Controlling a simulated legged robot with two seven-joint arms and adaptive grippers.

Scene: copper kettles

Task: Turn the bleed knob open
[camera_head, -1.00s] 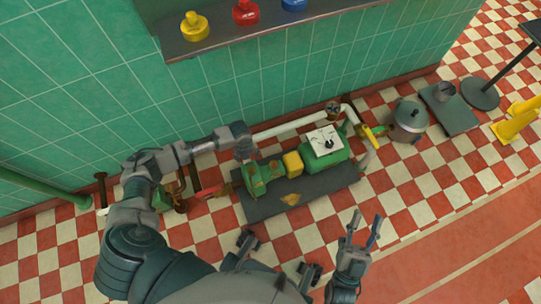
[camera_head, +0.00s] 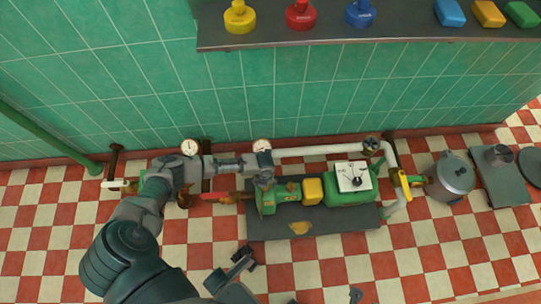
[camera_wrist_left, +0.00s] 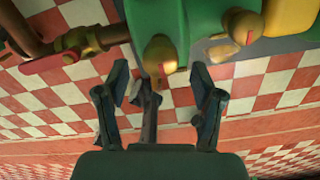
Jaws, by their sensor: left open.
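The green pump (camera_head: 283,190) sits on a dark base plate near the wall. In the left wrist view, two brass knobs with red marks are on the green housing (camera_wrist_left: 198,25): a nearer one (camera_wrist_left: 160,55) and one farther right (camera_wrist_left: 243,27). I cannot tell which is the bleed knob. My left gripper (camera_head: 263,172) is over the pump's left end. In the left wrist view its fingers (camera_wrist_left: 160,88) are spread, with the nearer knob just beyond the gap, not gripped.
A red lever valve (camera_head: 218,198) is on the pipe left of the pump; its lever also shows in the left wrist view (camera_wrist_left: 55,62). White pipe (camera_head: 325,150), gauges (camera_head: 190,147), a yellow-handled valve (camera_head: 404,183) and a grey kettle (camera_head: 453,177) are around. The checkered floor in front is mostly clear.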

